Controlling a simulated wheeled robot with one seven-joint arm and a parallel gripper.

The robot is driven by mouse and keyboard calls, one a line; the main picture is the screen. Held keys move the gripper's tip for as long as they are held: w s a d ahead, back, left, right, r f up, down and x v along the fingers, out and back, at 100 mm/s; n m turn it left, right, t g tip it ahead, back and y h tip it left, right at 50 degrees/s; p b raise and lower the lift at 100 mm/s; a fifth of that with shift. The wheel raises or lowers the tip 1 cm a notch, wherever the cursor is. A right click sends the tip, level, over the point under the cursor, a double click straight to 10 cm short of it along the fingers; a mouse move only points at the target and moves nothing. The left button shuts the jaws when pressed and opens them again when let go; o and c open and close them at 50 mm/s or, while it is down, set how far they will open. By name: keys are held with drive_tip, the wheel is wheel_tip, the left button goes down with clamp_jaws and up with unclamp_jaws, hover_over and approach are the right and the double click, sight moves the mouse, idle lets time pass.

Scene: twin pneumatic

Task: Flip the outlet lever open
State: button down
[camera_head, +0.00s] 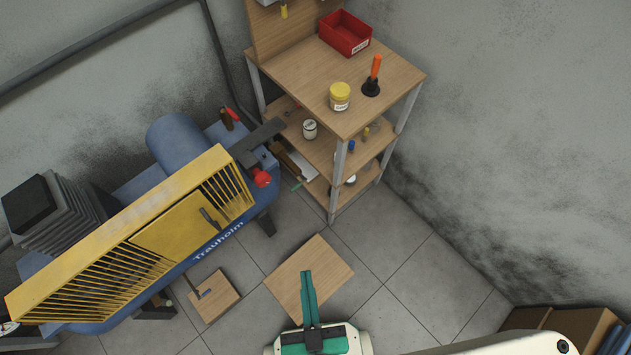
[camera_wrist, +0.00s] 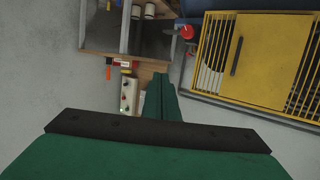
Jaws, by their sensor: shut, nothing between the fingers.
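The blue air compressor (camera_head: 178,148) with its yellow slatted guard (camera_head: 130,240) stands at the left in the head view. A red knob-like part (camera_head: 262,178) sits at its right end; it also shows in the wrist view (camera_wrist: 187,32). I cannot tell for sure whether this is the outlet lever, nor its position. A dark handle (camera_head: 210,220) is on the guard's yellow panel. My green gripper (camera_head: 306,275) is at the bottom centre in the head view, its fingers together and empty. In the wrist view the gripper (camera_wrist: 161,78) is apart from the red part.
A wooden shelf unit (camera_head: 375,88) stands behind, carrying a red bin (camera_head: 345,33), a yellow-lidded jar (camera_head: 340,97) and an orange-handled tool (camera_head: 376,75). Wooden boards (camera_head: 325,262) show low near the floor. Boxes (camera_head: 570,320) stand at the lower right. Grey floor is open between.

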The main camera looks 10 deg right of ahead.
drive_tip(key=w+d+f+m+g, duration=0.1)
drive_tip(key=w+f+m+g, duration=0.1)
drive_tip(key=w+f+m, duration=0.5)
drive_tip(key=w+d+f+m+g, duration=0.15)
drive_tip(key=f+m, duration=0.25)
drive_tip(key=f, duration=0.7)
drive_tip(key=w+d+f+m+g, duration=0.1)
drive_tip(key=w+f+m+g, duration=0.1)
drive_tip(key=w+f+m, duration=0.5)
drive_tip(key=w+d+f+m+g+y, duration=0.1)
drive_tip(key=w+f+m+g+y, duration=0.1)
drive_tip(key=w+m, duration=0.3)
drive_tip(key=w+d+f+m+g+y, duration=0.1)
drive_tip(key=w+f+m, duration=0.3)
drive_tip(key=w, duration=0.6)
drive_tip(key=shift+w+d+f+m+g+y, duration=0.35)
drive_tip(key=shift+m+y, duration=0.25)
drive_tip(key=shift+m, duration=0.6)
drive_tip(key=shift+a+f, duration=0.1)
drive_tip(key=shift+a, duration=0.05)
drive_tip(key=w+a+f, duration=0.4)
drive_tip(key=w, duration=0.2)
drive_tip(key=shift+w+a+f, duration=0.25)
drive_tip(key=shift+w, duration=0.15)
